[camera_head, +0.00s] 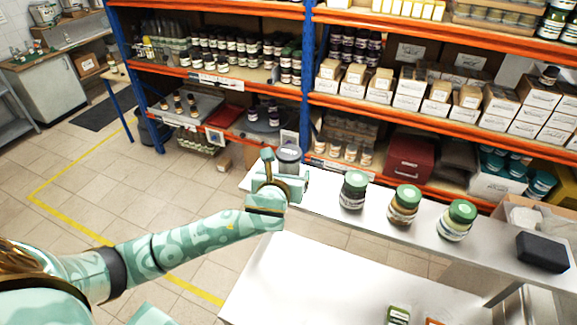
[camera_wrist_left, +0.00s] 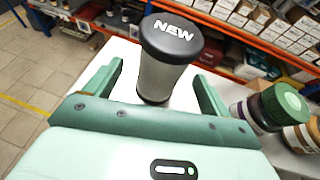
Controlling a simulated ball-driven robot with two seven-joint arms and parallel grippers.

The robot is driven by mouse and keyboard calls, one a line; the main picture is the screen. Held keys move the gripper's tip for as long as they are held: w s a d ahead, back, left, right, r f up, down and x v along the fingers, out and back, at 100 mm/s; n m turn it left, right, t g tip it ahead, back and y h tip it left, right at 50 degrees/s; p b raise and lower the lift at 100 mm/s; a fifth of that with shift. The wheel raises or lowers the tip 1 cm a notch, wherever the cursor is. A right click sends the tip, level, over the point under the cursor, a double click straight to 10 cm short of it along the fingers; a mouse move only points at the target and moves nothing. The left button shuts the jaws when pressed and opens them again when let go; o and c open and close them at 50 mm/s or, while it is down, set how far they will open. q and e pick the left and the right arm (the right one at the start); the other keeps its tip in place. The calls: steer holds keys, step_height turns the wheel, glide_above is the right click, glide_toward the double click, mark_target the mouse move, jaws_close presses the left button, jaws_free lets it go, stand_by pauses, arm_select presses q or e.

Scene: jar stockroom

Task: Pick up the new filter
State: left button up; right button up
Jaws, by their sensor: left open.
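The new filter (camera_wrist_left: 160,73) is a grey cylinder with a dark cap marked "NEW" and a dark base. It stands upright on the white counter in the left wrist view, between the two fingers of my left gripper (camera_wrist_left: 155,88), which is open. A gap shows on each side of the filter. In the head view the filter (camera_head: 289,158) stands near the left end of the white counter (camera_head: 325,205), partly hidden by my left gripper (camera_head: 283,172). My right gripper is not in view.
Three green-lidded jars (camera_head: 353,190), (camera_head: 404,205), (camera_head: 457,220) stand in a row to the right on the counter. A black block (camera_head: 542,252) lies at the far right. Orange shelves (camera_head: 440,127) with jars and boxes stand behind. A nearer white table (camera_head: 300,285) has clear room.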

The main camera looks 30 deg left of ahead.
mark_target(286, 172)
arm_select(q)
steer(key=x, duration=0.3)
steer(key=shift+w, duration=0.35)
steer(key=shift+s, duration=0.2)
steer(key=c, duration=0.9)
steer(key=shift+c, duration=1.3)
steer(key=shift+w, duration=0.1)
